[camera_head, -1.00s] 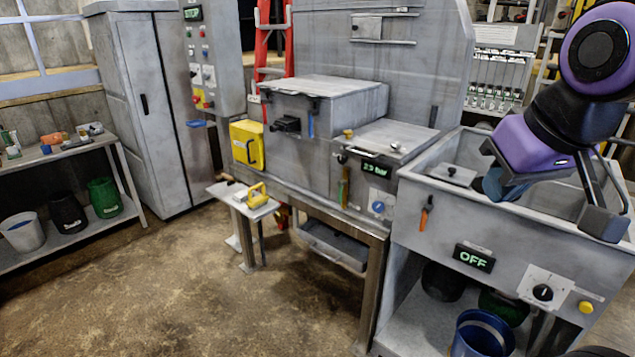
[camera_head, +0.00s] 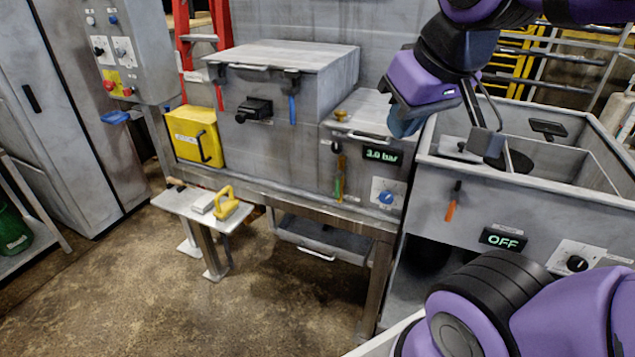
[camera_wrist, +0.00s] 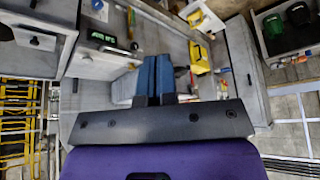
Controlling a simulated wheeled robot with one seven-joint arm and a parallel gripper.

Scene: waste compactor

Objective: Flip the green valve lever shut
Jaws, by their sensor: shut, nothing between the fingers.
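The green valve lever (camera_head: 340,182) hangs upright on the front of the small grey unit, left of a display reading about 3.0 bar (camera_head: 381,155). A small greenish-yellow shape in the wrist view (camera_wrist: 132,17) looks like the same lever, small and partly unclear. My gripper (camera_head: 404,122) is at the upper right of that unit, above and to the right of the lever and apart from it. Its blue fingers (camera_wrist: 155,80) are together in the wrist view, with nothing held between them.
A blue lever (camera_head: 292,110) is on the larger box and an orange one (camera_head: 452,202) on the sink unit, by the OFF display (camera_head: 502,239). A yellow case (camera_head: 196,136) stands at left. A low side table (camera_head: 180,200) stands in front. Open floor lies front left.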

